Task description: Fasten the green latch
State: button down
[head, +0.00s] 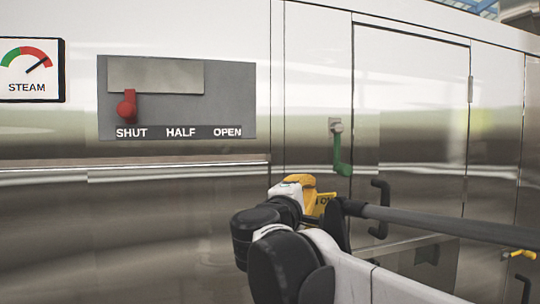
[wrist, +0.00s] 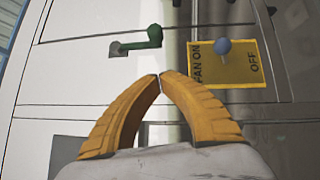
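The green latch (head: 341,158) is on the steel cabinet front, just left of the door's left seam in the head view. Its arm hangs down from a grey pivot plate, with the knob at the lower end. In the wrist view the green latch (wrist: 146,42) lies just beyond my fingertips, slightly to the left. My gripper (wrist: 160,76) has its two yellow fingers together at the tips, with nothing visible between them. In the head view my gripper (head: 318,196) is below the latch and appears apart from it.
The cabinet door (head: 410,120) has a black handle (head: 380,208) right of my gripper. A grey bar (head: 440,222) crosses at right. A red lever (head: 127,105) sits at SHUT on the left.

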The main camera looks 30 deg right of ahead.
jog(key=shift+a+r, duration=0.1)
jog(key=shift+r, duration=0.2)
jog(key=p, duration=0.2)
send_near(335, 167)
jog(key=w, duration=0.4)
jog(key=d, duration=0.1)
jog(key=s+d, duration=0.1)
jog(key=d+p, duration=0.1)
jog(key=d, duration=0.1)
jog(key=shift+s+r, duration=0.25)
jog(key=shift+r, duration=0.05)
jog(key=shift+w+d, duration=0.15)
jog(key=shift+f, duration=0.1)
